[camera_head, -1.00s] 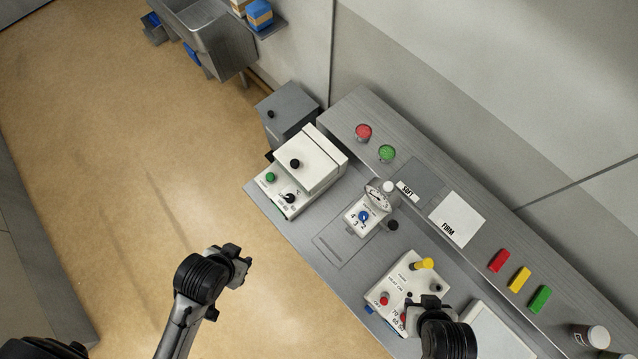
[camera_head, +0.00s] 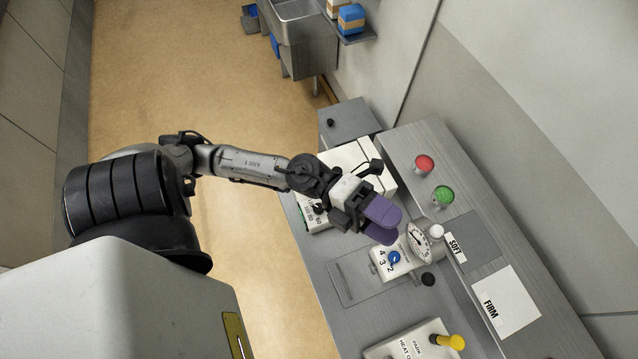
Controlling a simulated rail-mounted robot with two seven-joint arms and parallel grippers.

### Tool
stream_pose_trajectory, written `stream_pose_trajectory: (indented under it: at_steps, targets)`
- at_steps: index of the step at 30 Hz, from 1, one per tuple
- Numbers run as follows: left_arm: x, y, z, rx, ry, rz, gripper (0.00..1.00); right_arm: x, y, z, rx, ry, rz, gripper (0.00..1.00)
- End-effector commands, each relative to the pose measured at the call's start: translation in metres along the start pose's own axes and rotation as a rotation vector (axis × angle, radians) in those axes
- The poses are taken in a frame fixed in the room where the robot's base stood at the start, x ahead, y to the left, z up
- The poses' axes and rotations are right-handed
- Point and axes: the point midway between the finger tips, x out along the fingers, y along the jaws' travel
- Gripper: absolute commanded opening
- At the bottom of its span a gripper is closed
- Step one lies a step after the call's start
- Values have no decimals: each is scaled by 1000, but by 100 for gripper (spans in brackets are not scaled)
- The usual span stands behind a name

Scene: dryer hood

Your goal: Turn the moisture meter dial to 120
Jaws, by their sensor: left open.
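A white box-shaped instrument (camera_head: 345,157) stands on the grey bench, mostly hidden behind my left arm and gripper. A corner of its front panel with small printed markings (camera_head: 313,213) shows below my wrist. Its dial is hidden now, and I cannot read a setting. I cannot tell for certain that this is the moisture meter. My left gripper (camera_head: 387,226) is open, its two purple fingers apart and nothing seen between them. In the picture it lies over the box's right side, close to a round gauge (camera_head: 419,238). My right gripper is out of view.
A small white unit with a blue knob (camera_head: 393,258) sits below the gauge. A panel with a yellow lever (camera_head: 452,342) is at the bottom edge. Red (camera_head: 424,164) and green (camera_head: 443,194) buttons and a FIRM card (camera_head: 506,305) are on the raised ledge.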

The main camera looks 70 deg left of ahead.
Motion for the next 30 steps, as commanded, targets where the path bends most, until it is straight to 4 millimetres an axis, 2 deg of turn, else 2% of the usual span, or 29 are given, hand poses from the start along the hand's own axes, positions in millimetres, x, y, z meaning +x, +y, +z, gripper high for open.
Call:
stream_pose_trajectory:
  at_steps: [1, 3, 5, 6, 9, 12, 15, 19, 25, 30]
  targets:
    - [-7, 30, -11, 83, 123, 109, 61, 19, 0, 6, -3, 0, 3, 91]
    - [-22, 62, -23, 183, 279, 279, 61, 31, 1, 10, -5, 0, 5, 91]
    - [-40, 90, -27, 259, 394, 440, 61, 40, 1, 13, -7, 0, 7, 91]
    - [-54, 108, -26, 304, 459, 552, 61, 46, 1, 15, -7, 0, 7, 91]
    - [-96, 144, -14, 394, 581, 833, 61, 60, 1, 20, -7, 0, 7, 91]
    - [-138, 165, 5, 458, 648, 1099, 61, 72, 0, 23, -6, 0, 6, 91]
    - [-173, 174, 25, 496, 675, 1322, 61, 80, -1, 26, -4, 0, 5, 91]
    - [-206, 174, 45, 520, 676, 1528, 61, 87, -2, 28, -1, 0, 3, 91]
    - [-228, 173, 58, 527, 667, 1668, 61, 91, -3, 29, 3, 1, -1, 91]
    - [-234, 191, 58, 524, 666, 1684, 61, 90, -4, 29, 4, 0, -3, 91]
